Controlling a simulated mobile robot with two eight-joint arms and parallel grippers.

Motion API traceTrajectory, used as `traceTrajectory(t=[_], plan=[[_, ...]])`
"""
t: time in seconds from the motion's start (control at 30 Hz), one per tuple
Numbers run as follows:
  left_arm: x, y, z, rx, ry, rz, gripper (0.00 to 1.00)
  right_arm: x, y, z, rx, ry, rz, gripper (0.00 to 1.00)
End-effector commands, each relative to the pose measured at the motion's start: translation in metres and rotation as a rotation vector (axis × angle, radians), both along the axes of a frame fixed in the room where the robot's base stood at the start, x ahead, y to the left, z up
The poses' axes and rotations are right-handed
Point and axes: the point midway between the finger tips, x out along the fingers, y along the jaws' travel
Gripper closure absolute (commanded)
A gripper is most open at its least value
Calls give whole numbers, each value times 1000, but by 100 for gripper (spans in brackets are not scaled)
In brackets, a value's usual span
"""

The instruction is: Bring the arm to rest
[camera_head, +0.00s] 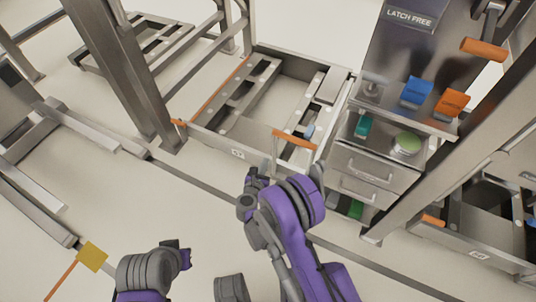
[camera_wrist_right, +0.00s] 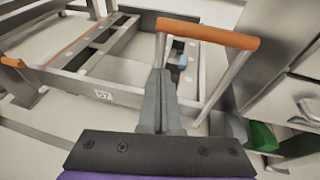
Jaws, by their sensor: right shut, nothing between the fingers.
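My right gripper (camera_head: 272,164) is at the end of the purple and grey right arm, in the middle of the head view. In the right wrist view its grey fingers (camera_wrist_right: 160,98) are together with nothing between them. The orange bar handle (camera_head: 294,139) of the bin frame lies just beyond the fingertips; it also shows in the right wrist view (camera_wrist_right: 208,33).
A metal bin frame (camera_head: 228,143) with rails inside stands ahead. A cabinet with drawers (camera_head: 364,165), blue and orange switches and a green button stands right of it. Metal posts (camera_head: 118,70) rise at left and right. Bare floor (camera_head: 150,205) lies before the bin.

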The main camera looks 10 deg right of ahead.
Motion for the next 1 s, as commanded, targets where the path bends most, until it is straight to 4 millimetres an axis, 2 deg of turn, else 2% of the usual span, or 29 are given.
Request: traceTrajectory(t=[0.2,0.47,0.57,0.67,0.8,0.9,1.0], plan=[[-1,0,4,0,-1,0,100,-19,8,6,0,0,1,100],[-1,0,4,0,-1,0,100,-20,9,7,-1,0,1,100],[-1,0,4,0,-1,0,100,-16,9,18,-30,-4,25,100],[-1,0,4,0,-1,0,100,-5,8,51,-134,-13,107,100],[-1,0,4,0,-1,0,100,12,11,125,-415,-26,311,100],[-1,0,4,0,-1,0,100,13,16,174,-658,-22,474,100],[-1,0,4,0,-1,0,100,3,19,211,-909,-6,633,100]])
